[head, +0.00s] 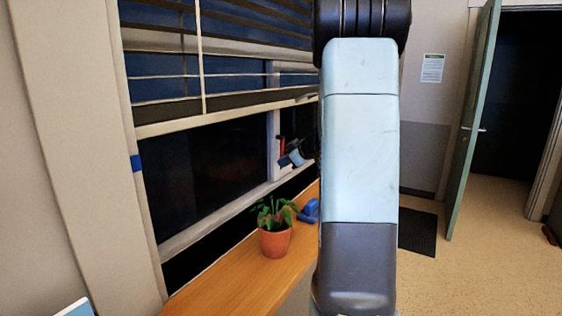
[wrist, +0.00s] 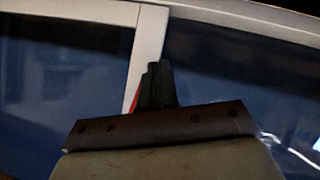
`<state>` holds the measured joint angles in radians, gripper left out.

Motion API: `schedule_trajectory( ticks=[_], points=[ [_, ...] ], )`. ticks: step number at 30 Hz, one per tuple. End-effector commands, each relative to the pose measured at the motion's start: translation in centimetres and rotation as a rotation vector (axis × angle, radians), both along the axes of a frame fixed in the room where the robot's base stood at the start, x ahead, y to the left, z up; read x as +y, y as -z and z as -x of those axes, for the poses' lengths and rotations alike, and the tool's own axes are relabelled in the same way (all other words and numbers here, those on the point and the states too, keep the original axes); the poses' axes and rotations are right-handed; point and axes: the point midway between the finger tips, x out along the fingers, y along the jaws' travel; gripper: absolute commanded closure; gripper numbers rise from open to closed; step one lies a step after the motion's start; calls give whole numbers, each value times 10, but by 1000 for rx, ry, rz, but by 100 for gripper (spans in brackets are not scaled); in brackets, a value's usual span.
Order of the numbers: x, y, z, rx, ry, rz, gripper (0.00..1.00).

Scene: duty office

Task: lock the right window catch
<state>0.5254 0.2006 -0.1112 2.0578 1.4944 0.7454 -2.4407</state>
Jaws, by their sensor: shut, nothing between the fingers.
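A small red piece (head: 282,146), which looks like the handle of the window catch, stands at the upright window post (head: 272,125) in the head view. My gripper (head: 285,160) is right at it, partly hidden behind my arm. In the wrist view my gripper (wrist: 158,72) is shut and empty, its fingers in front of the pale post (wrist: 148,45). A thin red sliver (wrist: 134,99) shows just left of the fingers. The rest of the catch is hidden, so I cannot tell its position or whether the fingers touch it.
A potted plant (head: 275,240) stands on the wooden sill (head: 225,272), with a blue object (head: 309,211) behind it. A partly lowered blind (head: 230,50) hangs over the upper window. A green door (head: 472,120) stands open at the right, with clear floor (head: 490,270) before it.

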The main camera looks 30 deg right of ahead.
Motion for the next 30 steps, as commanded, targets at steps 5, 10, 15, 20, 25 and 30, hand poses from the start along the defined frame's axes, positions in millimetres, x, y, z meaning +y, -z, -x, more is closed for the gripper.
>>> schedule_trajectory(
  ticks=[5,10,15,20,25,30],
  points=[
    [-5,3,-3,-1,1,0,100],
    [-8,4,-4,0,0,0,100],
    [-9,4,-4,0,0,0,100],
    [-9,4,-4,-1,1,0,100],
    [-9,4,-4,-1,1,0,100],
    [-9,4,-1,-1,1,0,100]
  ],
)
